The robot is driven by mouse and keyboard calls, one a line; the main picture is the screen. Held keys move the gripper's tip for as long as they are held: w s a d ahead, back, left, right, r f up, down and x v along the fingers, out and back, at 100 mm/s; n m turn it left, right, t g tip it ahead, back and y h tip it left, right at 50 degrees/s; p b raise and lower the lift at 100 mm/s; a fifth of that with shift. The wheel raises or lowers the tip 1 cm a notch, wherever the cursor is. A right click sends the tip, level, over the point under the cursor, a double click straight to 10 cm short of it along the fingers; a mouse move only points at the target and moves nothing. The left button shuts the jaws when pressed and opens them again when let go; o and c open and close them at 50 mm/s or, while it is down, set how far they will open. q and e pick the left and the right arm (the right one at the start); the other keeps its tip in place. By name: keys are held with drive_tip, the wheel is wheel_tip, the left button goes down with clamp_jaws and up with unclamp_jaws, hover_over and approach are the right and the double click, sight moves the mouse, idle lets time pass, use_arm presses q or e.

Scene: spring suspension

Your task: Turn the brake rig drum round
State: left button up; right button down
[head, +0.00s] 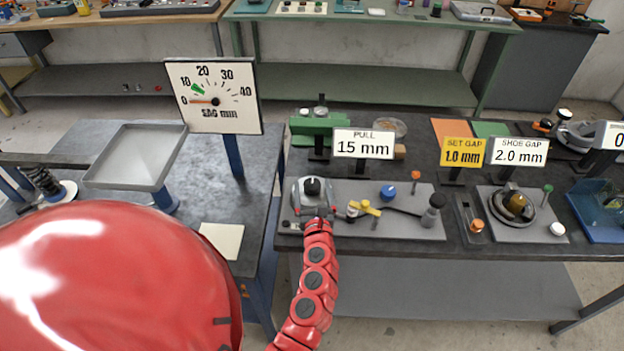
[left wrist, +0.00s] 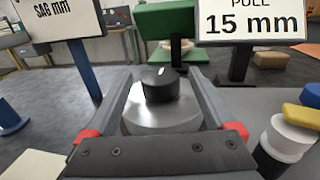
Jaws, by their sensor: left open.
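A silver drum (left wrist: 160,118) with a black knob (left wrist: 160,85) on top stands on the grey rig plate (head: 385,228). The knob carries a white mark pointing away from my wrist. In the head view the knob (head: 312,187) shows between the fingers. My left gripper (head: 314,196) is open, with one finger on each side of the drum and knob; it also fills the lower left wrist view (left wrist: 162,90). I cannot tell whether the fingers touch the drum. The wrist hides its near side. My right gripper is not in view.
A yellow lever (head: 364,208), blue knob (head: 388,192) and dark post (head: 432,211) stand right of the drum. The "PULL 15 mm" sign (head: 363,144) and a green block (head: 316,126) stand behind. A shoe rig (head: 522,214) is farther right. A gap separates the left table (head: 200,210).

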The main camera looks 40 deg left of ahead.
use_arm(q)
drive_tip(key=shift+x, duration=0.9)
drive_tip(key=shift+c, duration=0.2)
